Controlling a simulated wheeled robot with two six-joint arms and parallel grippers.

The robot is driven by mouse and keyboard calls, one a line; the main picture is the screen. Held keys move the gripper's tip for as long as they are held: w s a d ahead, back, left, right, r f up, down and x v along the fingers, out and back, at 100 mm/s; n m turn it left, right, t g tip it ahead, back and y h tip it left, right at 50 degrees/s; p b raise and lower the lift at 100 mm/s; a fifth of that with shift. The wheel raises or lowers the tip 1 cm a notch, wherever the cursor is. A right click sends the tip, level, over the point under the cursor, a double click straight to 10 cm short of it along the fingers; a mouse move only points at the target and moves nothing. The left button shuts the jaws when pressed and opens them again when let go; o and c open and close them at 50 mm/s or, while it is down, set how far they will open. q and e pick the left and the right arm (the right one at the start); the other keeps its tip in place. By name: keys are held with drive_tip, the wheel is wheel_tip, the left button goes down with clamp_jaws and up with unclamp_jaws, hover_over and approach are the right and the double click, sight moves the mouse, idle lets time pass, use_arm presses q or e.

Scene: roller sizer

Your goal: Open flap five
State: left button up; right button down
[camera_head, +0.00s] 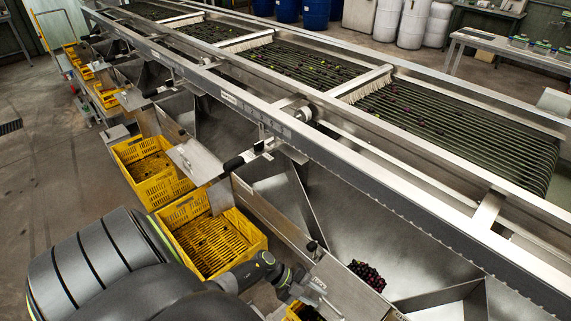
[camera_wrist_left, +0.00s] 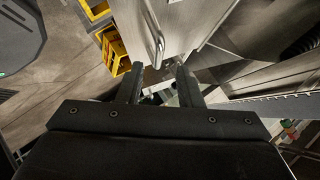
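My left gripper (camera_head: 298,287) reaches in from the lower left of the head view, beside the nearest chute flap (camera_head: 342,293), a bare metal plate. In the left wrist view the two dark fingers of my left gripper (camera_wrist_left: 159,88) are apart with nothing between them. A bent metal bar handle (camera_wrist_left: 154,32) on a flat metal panel (camera_wrist_left: 190,25) shows just beyond the fingertips, apart from them. A pile of dark red and purple fruit (camera_head: 367,275) lies at the bottom of the chute behind the nearest flap. My right gripper is not in view.
Yellow crates (camera_head: 207,240) stand in a row under the chutes; another yellow crate (camera_head: 150,165) is farther back. The sizer's long metal frame rail (camera_head: 330,140) runs diagonally above the chutes. Open floor (camera_head: 50,180) lies to the left.

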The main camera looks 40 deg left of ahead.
use_arm(q)
drive_tip(key=v, duration=1.1)
drive_tip(key=shift+b, duration=0.35)
drive_tip(key=shift+a, duration=0.15)
drive_tip(key=s+a+f+n+t+y+b, duration=0.2)
drive_tip(key=f+n+t+y, duration=0.15)
drive_tip(key=f+n, duration=0.4)
drive_tip(key=s+a+f+n+t+y+b, duration=0.1)
drive_tip(key=s+a+f+n+t+y, duration=0.15)
drive_tip(key=f+n+y, duration=0.4)
drive_tip(key=s+d+f+n+g, duration=0.2)
drive_tip(key=s+f+g, duration=0.1)
drive_tip(key=s+f, duration=0.3)
drive_tip(key=s+d+f+n+g+b, duration=0.1)
drive_tip(key=s+d+f+n+g, duration=0.2)
drive_tip(key=s, duration=0.7)
drive_tip(key=s+d+f+n+g+b, duration=0.1)
drive_tip(key=s+d+f+n+g, duration=0.1)
drive_tip(key=s+f, duration=0.6)
drive_tip(key=shift+s+d+f+n+g+y, duration=0.25)
drive_tip(key=shift+s+n+g, duration=0.3)
drive_tip(key=shift+g, duration=0.65)
